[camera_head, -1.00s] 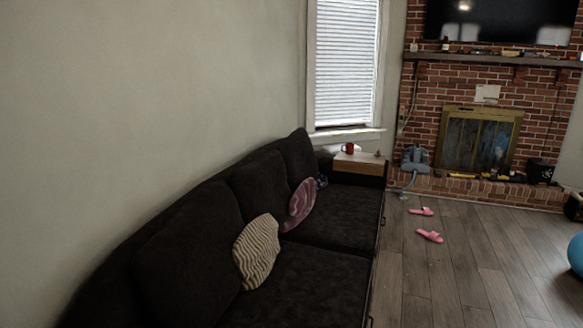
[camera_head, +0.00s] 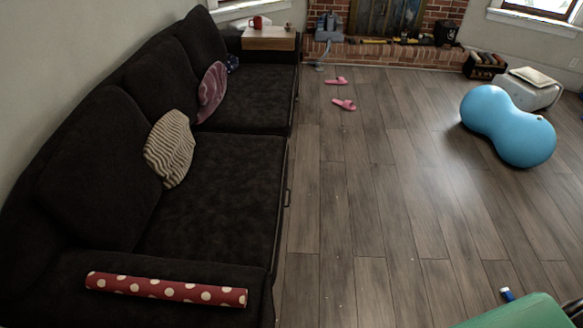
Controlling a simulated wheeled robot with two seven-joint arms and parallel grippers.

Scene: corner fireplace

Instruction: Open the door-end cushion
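A dark sofa (camera_head: 275,208) runs along the left wall. Its near seat cushion (camera_head: 215,205) lies flat and closed, with a small handle (camera_head: 288,197) on its front edge. The far seat cushion (camera_head: 255,103) also lies flat, toward the fireplace. The pictures do not show a door of the room, so I cannot tell which cushion is the door-end one. Neither of my grippers is in view.
A striped pillow (camera_head: 169,148) and a pink pillow (camera_head: 212,92) lean on the backrests. A red dotted roll (camera_head: 165,289) lies on the near armrest. Pink slippers (camera_head: 344,104) and a blue peanut ball (camera_head: 507,127) are on the floor. The floor beside the sofa is mostly clear.

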